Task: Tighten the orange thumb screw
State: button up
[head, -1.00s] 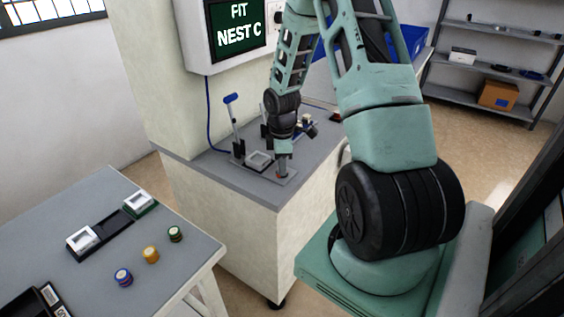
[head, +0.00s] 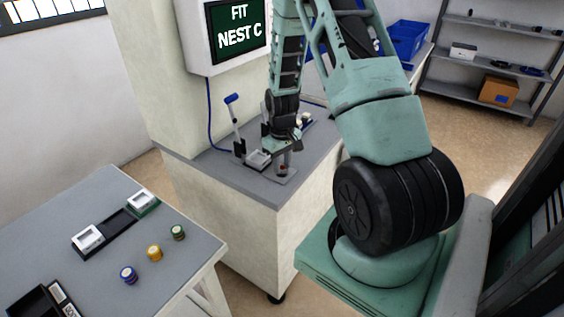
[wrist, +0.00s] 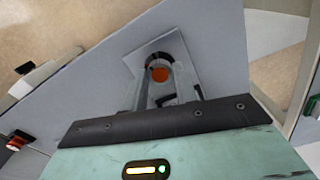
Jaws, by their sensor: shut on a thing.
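The orange thumb screw (wrist: 159,74) shows as a round orange head in the wrist view, over a grey plate (wrist: 184,50) on the bench. My gripper (wrist: 161,88) is shut on it, with one finger on each side of the head. In the head view my gripper (head: 284,158) reaches down to the right end of the fixture plate (head: 284,178). There the screw is small and mostly hidden by my gripper. A light square nest (head: 258,160) stands on the plate just left of my gripper.
A lever with a blue handle (head: 232,99) rises left of the nest. A screen (head: 237,28) above reads "FIT NEST C". A side table (head: 75,218) at the left holds two light square parts and three small coloured stacks. Blue bins (head: 408,38) stand behind.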

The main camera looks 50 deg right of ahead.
aim_at(282, 168)
jog(key=shift+m, duration=1.6)
jog(key=o, duration=1)
jog(key=shift+c, duration=0.2)
notch_tip(282, 168, up, 18)
jog(key=shift+f, duration=0.25)
